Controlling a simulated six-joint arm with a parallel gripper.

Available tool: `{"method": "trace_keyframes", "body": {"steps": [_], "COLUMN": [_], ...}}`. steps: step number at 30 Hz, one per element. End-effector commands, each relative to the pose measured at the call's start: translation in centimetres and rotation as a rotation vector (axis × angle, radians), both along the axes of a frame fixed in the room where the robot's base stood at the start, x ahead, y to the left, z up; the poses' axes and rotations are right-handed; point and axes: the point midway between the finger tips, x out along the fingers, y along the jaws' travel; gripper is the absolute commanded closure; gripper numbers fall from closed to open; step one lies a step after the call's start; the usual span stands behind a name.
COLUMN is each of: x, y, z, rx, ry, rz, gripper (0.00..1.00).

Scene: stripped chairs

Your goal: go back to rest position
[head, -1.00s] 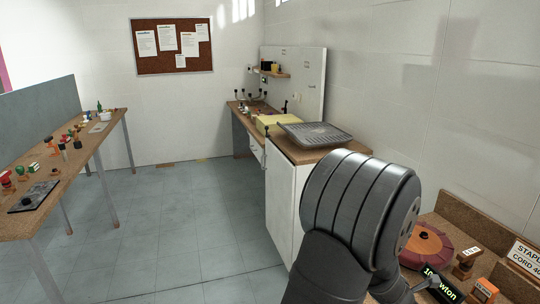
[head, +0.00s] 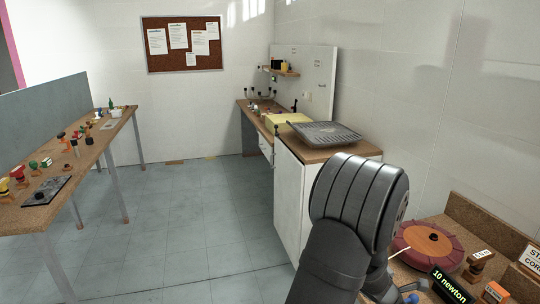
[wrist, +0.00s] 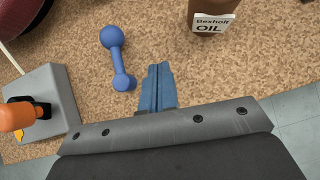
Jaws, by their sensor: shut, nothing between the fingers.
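My gripper (wrist: 158,88) shows in the wrist view with its blue fingers shut together and nothing between them. It is over a speckled brown worktop (wrist: 200,75), near the worktop's edge. A blue dumbbell-shaped object (wrist: 118,60) lies just left of the fingers, apart from them. In the head view my dark arm fills the lower middle and right, and the gripper itself is hidden.
A brown container labelled Bexholt OIL (wrist: 210,18) is beyond the fingers. A grey block with an orange-handled item (wrist: 40,105) is at left. The right bench holds a red round object (head: 428,245) and a "10 newton" display (head: 449,285). The floor (head: 190,225) is clear.

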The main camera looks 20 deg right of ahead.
Motion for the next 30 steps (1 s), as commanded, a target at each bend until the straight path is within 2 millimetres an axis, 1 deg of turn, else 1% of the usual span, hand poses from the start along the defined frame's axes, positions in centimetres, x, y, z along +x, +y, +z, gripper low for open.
{"method": "trace_keyframes", "body": {"steps": [6,13,18,30], "x": [0.5,0.7,0.7,0.7], "y": [0.6,1.1,1.2,1.2], "z": [0.0,0.0,0.0,0.0], "rx": [-0.001,-0.001,-0.001,0.0], "ry": [-0.002,-0.002,-0.001,-0.001], "rz": [-0.164,-0.285,-0.313,-0.313], "gripper": [1.0,1.0,1.0,1.0]}}
